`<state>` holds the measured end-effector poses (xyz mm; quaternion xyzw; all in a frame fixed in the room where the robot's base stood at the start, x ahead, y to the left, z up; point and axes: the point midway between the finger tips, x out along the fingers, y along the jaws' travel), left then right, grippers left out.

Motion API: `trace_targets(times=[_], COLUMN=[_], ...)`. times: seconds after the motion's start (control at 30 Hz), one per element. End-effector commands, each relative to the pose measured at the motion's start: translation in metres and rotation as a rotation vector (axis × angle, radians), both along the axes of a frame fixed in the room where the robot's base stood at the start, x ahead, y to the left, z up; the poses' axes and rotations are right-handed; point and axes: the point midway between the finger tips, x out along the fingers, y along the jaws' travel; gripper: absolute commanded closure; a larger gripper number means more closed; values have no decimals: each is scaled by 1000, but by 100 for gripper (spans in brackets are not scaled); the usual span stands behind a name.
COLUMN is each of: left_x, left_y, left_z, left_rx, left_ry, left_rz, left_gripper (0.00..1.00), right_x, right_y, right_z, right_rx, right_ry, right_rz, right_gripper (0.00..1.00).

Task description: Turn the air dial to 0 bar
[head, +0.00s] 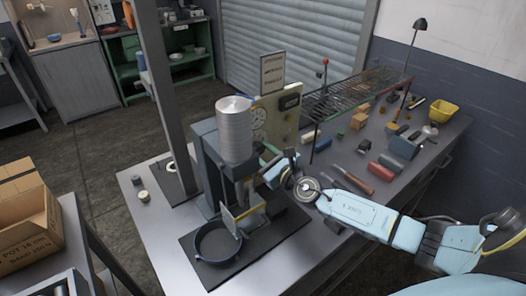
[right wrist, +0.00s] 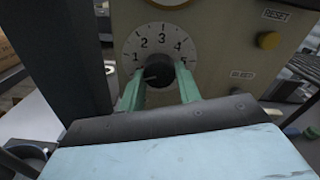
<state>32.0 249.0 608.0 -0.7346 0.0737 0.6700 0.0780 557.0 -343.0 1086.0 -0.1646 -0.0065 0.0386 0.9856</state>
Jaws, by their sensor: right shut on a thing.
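The air dial (right wrist: 158,70) is a dark round knob on a pale scale plate, seen in the right wrist view. Numbers 1 to 5 show on the scale; the lower left, where 0 may be, is hidden or unclear. A light mark on the knob seems to point left and slightly down, below the 1. My right gripper (right wrist: 160,78) has its green fingers on both sides of the knob and is shut on it. In the head view the right gripper (head: 272,166) is at the front of the beige panel (head: 287,112). My left gripper is not in view.
The machine has a silver cylinder (head: 235,130) beside the panel and a dark pan (head: 217,243) below. A wire rack (head: 355,92) and several loose tools and blocks occupy the bench at right.

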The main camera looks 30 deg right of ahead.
Motion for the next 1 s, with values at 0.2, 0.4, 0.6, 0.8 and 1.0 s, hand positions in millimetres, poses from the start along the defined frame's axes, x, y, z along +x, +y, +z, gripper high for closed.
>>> trace_targets(times=[0.2,0.4,0.6,0.8,1.0], left_x=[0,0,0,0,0], left_y=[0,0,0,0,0], left_z=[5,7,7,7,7], left_rx=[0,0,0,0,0], left_ry=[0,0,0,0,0], left_rz=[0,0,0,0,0], left_gripper=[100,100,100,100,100], right_x=[0,0,0,0,0], right_y=[0,-1,-1,-1,-1], right_z=[0,0,-1,-1,-1], right_rx=[-123,-185,-209,-212,-211], right_ry=[-8,-12,-14,-14,-14], right_rz=[1,0,1,0,0], right_gripper=[89,89,89,89,60])
